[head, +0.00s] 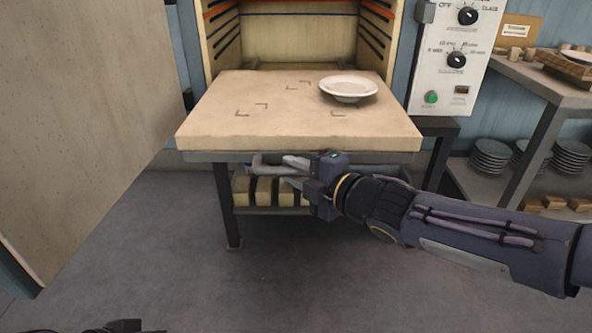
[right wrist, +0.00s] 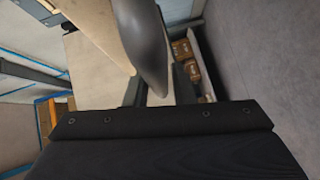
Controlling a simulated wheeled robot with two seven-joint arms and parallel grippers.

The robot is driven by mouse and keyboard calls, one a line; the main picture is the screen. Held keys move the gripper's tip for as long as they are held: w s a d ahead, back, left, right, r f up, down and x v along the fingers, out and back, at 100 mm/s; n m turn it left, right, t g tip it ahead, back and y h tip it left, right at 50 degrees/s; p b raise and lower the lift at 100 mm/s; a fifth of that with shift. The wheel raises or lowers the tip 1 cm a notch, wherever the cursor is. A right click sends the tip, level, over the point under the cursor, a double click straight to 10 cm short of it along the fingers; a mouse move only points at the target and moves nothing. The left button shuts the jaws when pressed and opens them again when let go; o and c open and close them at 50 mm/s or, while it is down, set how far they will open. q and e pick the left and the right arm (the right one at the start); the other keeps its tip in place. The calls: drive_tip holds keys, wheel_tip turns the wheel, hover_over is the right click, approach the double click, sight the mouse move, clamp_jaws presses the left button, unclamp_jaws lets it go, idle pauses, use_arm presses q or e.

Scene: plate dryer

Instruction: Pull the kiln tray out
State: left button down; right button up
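The kiln tray (head: 220,130) is a thick, pale slab that stands well out of the kiln's open mouth, level above a dark metal stand. A white plate (head: 348,88) sits on its right half, and several dark corner marks show on its top. A grey handle bar (head: 262,166) is below the tray's front edge. My right gripper (head: 287,171) is just under that edge, its fingers apart by the bar; I cannot tell whether they touch it. The right wrist view shows a large grey finger close up, with pale slab behind. A dark part of my left gripper (head: 122,326) shows at the bottom edge.
The open kiln door (head: 80,110) fills the left side. A control box (head: 456,60) is at the right of the kiln. A side shelf (head: 525,80) holds wood blocks, with stacked plates (head: 492,157) below. The floor in front is clear.

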drive_tip(key=shift+o, duration=1.4)
drive_tip(key=shift+d+r, duration=0.1)
drive_tip(key=f+p+v, duration=0.1)
drive_tip(key=p+v, duration=0.3)
drive_tip(key=v, duration=0.3)
drive_tip(key=shift+s+d+r, duration=0.15)
drive_tip(key=shift+s+r, duration=0.15)
drive_tip(key=shift+r, duration=0.1)
